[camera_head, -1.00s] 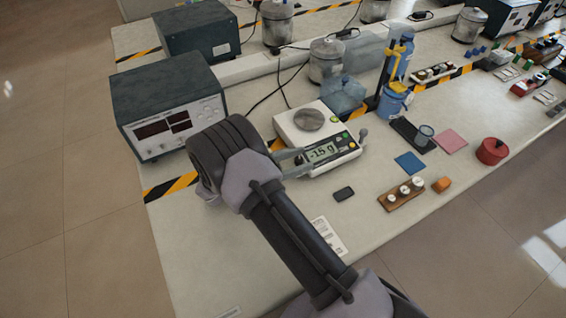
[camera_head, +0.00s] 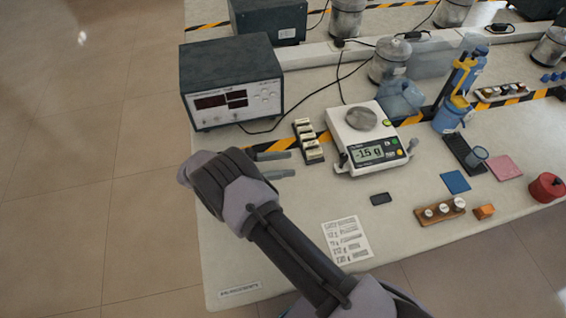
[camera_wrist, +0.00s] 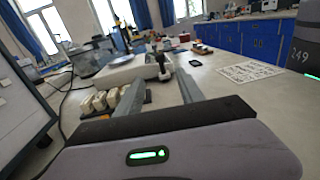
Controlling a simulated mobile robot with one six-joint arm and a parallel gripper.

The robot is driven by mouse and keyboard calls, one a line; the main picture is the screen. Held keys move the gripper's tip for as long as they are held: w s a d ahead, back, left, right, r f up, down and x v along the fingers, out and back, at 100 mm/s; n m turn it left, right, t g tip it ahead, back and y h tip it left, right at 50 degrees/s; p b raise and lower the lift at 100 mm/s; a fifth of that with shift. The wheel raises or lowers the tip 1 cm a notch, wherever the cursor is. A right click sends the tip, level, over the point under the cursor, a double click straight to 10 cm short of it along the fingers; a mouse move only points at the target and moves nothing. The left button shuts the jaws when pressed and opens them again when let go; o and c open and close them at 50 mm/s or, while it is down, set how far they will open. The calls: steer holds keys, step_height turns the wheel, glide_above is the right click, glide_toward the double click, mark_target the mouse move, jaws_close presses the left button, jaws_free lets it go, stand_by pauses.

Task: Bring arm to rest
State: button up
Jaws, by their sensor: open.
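My gripper (camera_head: 279,165) is at the left part of the bench, its two fingers apart and pointing right toward the scale. In the wrist view my gripper (camera_wrist: 158,92) is open with nothing between its fingers. The scale (camera_head: 378,152) reads -1.5 g and stands to the right of the fingertips, not touching them. A row of small cream-coloured blocks (camera_head: 308,140) sits just beyond the fingers; they also show left of the fingers in the wrist view (camera_wrist: 98,103). My arm reaches up from the bottom of the head view.
A dark instrument box (camera_head: 231,85) stands behind my gripper. A printed sheet (camera_head: 347,240) lies flat in front. A small black item (camera_head: 381,198), a blue pad (camera_head: 455,181) and a wooden weight block (camera_head: 440,210) lie to the right. Open floor is at left.

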steer(key=s+d+r+m+g+y, duration=0.2)
steer(key=d+r+m+g+y, duration=0.15)
steer(key=d+r, duration=0.4)
steer(key=s+d+r+m+g+y, duration=0.15)
steer(key=d+r+m+y, duration=0.3)
steer(key=r, duration=0.55)
steer(key=s+r+m+t+y, duration=0.3)
steer(key=s+r+m+y, duration=0.1)
steer(key=s+m, duration=0.4)
steer(key=s+d+r+m+t+y, duration=0.1)
steer(key=s+r+m+t+y, duration=0.3)
steer(key=s+m+y, duration=0.3)
steer(key=s+m, duration=0.1)
steer(key=s, duration=0.1)
steer(key=shift+s+m+y, duration=0.3)
steer(key=shift+s+m, duration=0.05)
steer(key=shift+m, duration=0.05)
steer(key=shift+d+r, duration=0.1)
